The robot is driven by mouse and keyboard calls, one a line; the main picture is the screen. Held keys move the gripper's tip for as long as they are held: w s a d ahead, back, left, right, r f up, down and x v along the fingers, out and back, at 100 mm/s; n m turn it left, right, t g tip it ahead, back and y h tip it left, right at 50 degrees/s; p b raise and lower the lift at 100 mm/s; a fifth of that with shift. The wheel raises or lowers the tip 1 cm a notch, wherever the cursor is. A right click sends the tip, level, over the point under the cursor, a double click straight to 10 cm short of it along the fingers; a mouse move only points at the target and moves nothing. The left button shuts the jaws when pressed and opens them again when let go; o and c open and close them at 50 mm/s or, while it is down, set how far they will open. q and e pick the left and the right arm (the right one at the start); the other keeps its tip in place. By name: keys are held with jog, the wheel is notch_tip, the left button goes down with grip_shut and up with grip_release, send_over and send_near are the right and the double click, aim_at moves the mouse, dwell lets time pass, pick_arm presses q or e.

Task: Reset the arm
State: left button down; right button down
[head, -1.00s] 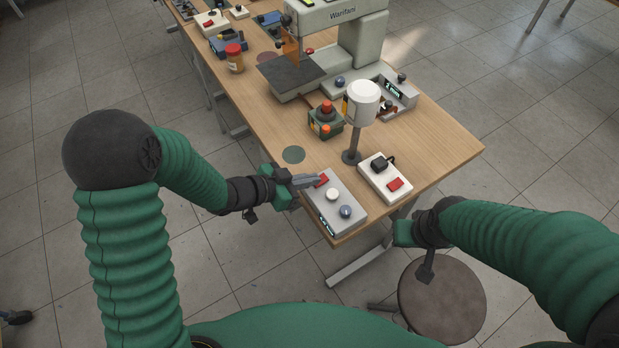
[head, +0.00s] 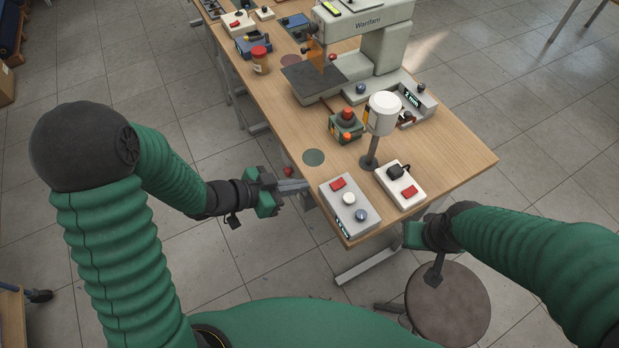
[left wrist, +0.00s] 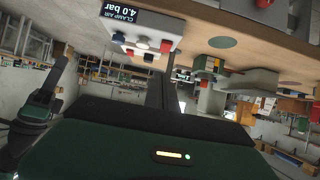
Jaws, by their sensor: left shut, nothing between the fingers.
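My left arm reaches in from the left in the head view, and its green and black gripper (head: 300,186) is shut and empty. Its fingertips are just left of the grey control box (head: 364,222), near the table's left edge. The box has a red switch (head: 338,184), a white knob and a blue knob. In the left wrist view the box hangs upside down with a display reading "CLAMP AIR 4.0 bar" (left wrist: 119,12), and my shut fingers (left wrist: 160,92) show below it. My right gripper (head: 414,235) is partly hidden by its wrist, beside the table's front right edge.
A white box (head: 413,196) with a red switch stands right of the grey box. A white-headed post (head: 383,114), a green box with a red button (head: 346,127) and a large press (head: 385,50) stand behind. A round stool (head: 450,305) is below my right arm.

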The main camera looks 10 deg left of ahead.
pick_arm(q)
jog(key=a+n+y, duration=0.6)
jog(key=a+y, duration=0.3)
jog(key=a, duration=0.3)
jog(key=s+n+g, duration=0.4)
jog(key=s, duration=0.7)
jog(key=shift+d+f+n+g+y, duration=0.15)
jog(key=shift+n+g+y, duration=0.15)
jog(key=shift+n+y, duration=0.1)
jog(key=shift+d, duration=0.1)
